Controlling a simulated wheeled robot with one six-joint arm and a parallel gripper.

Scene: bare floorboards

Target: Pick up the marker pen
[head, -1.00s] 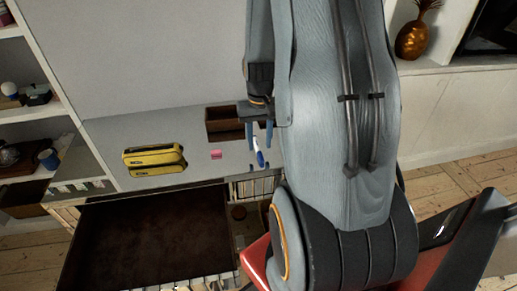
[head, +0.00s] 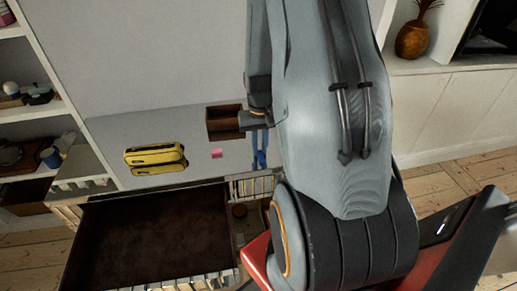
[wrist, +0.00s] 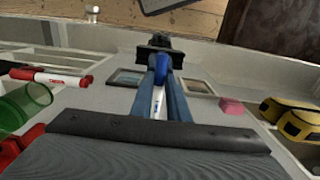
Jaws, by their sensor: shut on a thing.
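The marker pen is white with a blue end (wrist: 159,70). In the wrist view it lies lengthwise between my two blue fingers, with its white body (wrist: 157,102) showing in the gap. My gripper (wrist: 161,82) is shut on it. In the head view my gripper (head: 260,153) is at the grey tabletop (head: 200,170), left of my arm, and its fingers hide most of the pen. I cannot tell whether the pen touches the tabletop.
A pink block (head: 217,153) and yellow cases (head: 155,159) lie left of my gripper. A brown open box (head: 223,121) stands behind. A dark brown surface (head: 150,235) lies in front.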

